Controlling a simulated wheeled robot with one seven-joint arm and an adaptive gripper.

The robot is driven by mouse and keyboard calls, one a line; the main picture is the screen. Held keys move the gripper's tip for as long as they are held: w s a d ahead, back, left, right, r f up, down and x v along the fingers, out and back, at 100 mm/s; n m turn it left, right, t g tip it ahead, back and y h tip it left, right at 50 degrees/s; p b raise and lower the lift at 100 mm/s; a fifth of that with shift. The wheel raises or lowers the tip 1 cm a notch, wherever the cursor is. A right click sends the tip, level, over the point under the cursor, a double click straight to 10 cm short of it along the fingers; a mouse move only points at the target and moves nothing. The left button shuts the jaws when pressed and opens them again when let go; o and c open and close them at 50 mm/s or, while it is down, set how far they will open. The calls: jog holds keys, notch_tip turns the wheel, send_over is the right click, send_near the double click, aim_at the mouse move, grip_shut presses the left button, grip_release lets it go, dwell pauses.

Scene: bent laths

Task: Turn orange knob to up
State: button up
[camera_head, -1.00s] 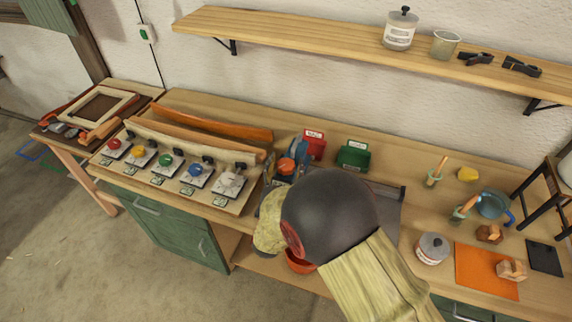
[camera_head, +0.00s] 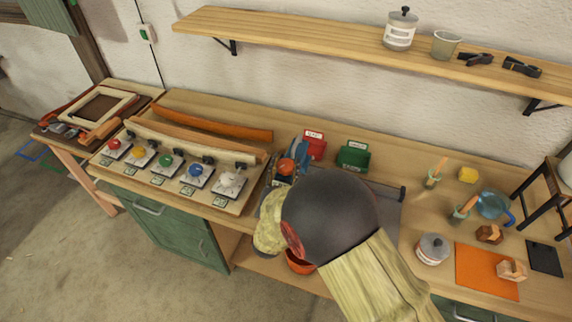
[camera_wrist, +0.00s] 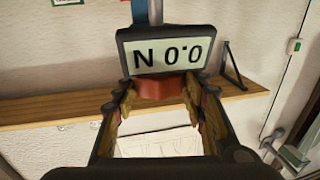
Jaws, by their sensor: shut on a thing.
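In the wrist view my gripper (camera_wrist: 160,96) has its two fingers on either side of a red-orange part, which looks like the orange knob (camera_wrist: 160,88). The fingers are shut on it. A dark display (camera_wrist: 190,57) reading "N 0.0" sits just above it. In the head view the orange knob (camera_head: 285,167) shows as a small patch beside a blue fixture (camera_head: 301,152), just beyond my wrist. My arm hides most of the gripper there. The knob's pointing direction cannot be made out.
A panel with red (camera_head: 114,144), green (camera_head: 165,160), blue (camera_head: 195,170) and pale knobs lies left of my gripper. Bent laths (camera_head: 215,124) lie behind it. A shelf (camera_head: 300,36) spans the wall above.

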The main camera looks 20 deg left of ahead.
jog(key=shift+y, duration=0.3)
